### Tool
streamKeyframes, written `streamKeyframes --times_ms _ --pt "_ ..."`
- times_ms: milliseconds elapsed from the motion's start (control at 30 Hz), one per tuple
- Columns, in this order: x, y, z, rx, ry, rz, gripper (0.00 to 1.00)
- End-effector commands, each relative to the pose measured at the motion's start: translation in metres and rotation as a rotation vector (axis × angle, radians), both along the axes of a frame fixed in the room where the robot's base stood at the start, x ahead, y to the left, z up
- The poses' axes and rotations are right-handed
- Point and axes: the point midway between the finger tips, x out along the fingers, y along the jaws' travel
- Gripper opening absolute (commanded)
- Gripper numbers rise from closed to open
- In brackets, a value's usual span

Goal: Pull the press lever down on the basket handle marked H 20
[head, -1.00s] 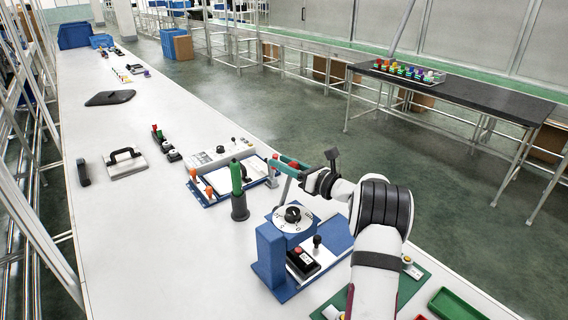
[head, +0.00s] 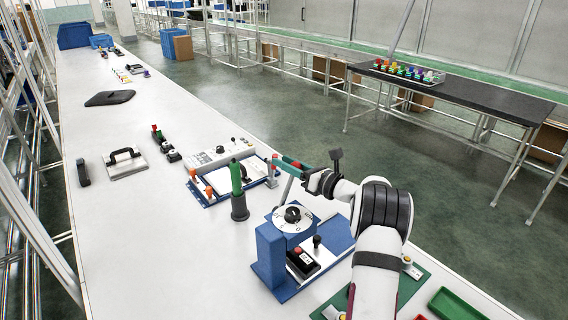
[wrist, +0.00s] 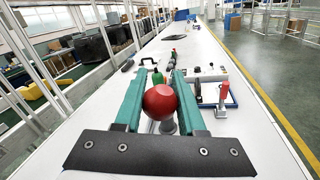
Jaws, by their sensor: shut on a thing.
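A blue press (head: 270,252) with a round white dial (head: 292,219) stands at the near part of the bench. A thin grey lever (head: 287,187) rises at a slant from behind the dial to my gripper (head: 284,162). In the wrist view, a red ball knob (wrist: 160,101) sits between the teal fingers of my gripper (wrist: 153,88), which are shut on it. The knob is mostly hidden by the fingers in the head view. The lever is raised. No H 20 marking is readable in either view.
A green handle (head: 236,178) stands upright in a dark holder left of the press. Behind it is a blue-edged tray (head: 205,198) with orange pieces. A green tray (head: 455,304) lies at the near right. The bench's left side is largely clear.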

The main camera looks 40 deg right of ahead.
Motion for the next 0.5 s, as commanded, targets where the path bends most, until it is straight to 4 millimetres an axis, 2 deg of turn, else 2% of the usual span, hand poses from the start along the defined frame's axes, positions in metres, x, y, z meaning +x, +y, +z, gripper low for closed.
streamKeyframes --times_ms 500 --pt "-0.001 -0.049 -0.034 0.426 0.002 -0.003 0.00"
